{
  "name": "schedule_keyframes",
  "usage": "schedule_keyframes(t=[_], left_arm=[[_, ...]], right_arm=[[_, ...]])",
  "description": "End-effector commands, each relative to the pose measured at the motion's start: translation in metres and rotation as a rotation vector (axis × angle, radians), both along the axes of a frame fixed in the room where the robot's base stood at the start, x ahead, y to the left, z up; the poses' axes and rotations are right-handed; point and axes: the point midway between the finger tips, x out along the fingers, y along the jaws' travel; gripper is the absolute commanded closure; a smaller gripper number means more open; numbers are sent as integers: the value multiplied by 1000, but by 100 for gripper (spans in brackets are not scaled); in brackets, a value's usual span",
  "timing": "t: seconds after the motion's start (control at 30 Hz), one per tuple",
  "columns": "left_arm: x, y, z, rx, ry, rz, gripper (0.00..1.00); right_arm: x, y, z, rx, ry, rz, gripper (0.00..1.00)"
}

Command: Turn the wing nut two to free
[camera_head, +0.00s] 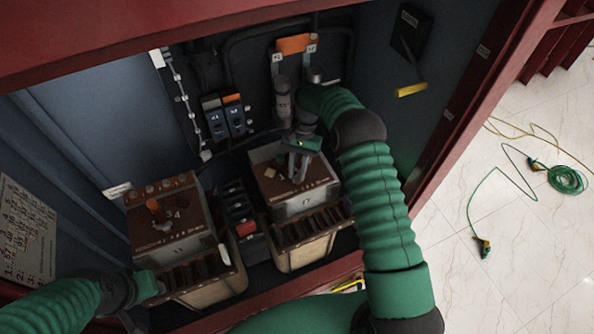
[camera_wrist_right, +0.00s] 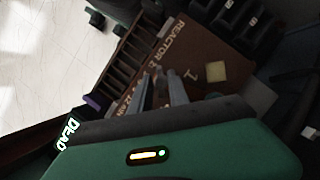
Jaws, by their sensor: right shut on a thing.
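My right gripper (camera_head: 292,168) reaches down onto the brown top of the right-hand unit (camera_head: 318,172). Its fingers also show in the right wrist view (camera_wrist_right: 162,92), close together. They are shut on a small part at the top, seemingly the wing nut, which is mostly hidden between them.
Both units have slotted light-coloured trays in front, the left tray (camera_head: 215,292) and the right tray (camera_head: 300,257). Dark blocks (camera_head: 238,208) stand between them. Blue switches (camera_head: 224,118) are on the back wall. The red cabinet frame surrounds this; cables (camera_head: 567,179) lie on the floor outside.

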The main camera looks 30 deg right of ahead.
Motion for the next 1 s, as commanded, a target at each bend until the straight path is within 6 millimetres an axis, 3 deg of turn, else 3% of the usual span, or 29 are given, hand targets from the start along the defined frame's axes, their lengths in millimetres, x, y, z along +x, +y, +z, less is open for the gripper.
schedule_keyframes(t=[0.03, 0.07, 0.1, 0.47, 0.8, 1.0], left_arm=[[0, 0, 0, 0, 0, 0, 60], [0, 0, 0, 0, 0, 0, 60], [0, 0, 0, 0, 0, 0, 60], [0, 0, -2, 0, 0, 0, 60], [0, 0, -10, 0, 0, 0, 60], [0, 0, -5, 0, 0, 0, 60]], right_arm=[[4, -2, 3, -6, -14, -3, 100], [4, -2, 3, -6, -14, -3, 76], [4, -2, 2, -4, -13, -3, 71], [5, -4, 9, -2, -8, -2, 71], [29, -28, 85, -3, -11, -2, 71], [35, -34, 107, -3, -7, -2, 71]])
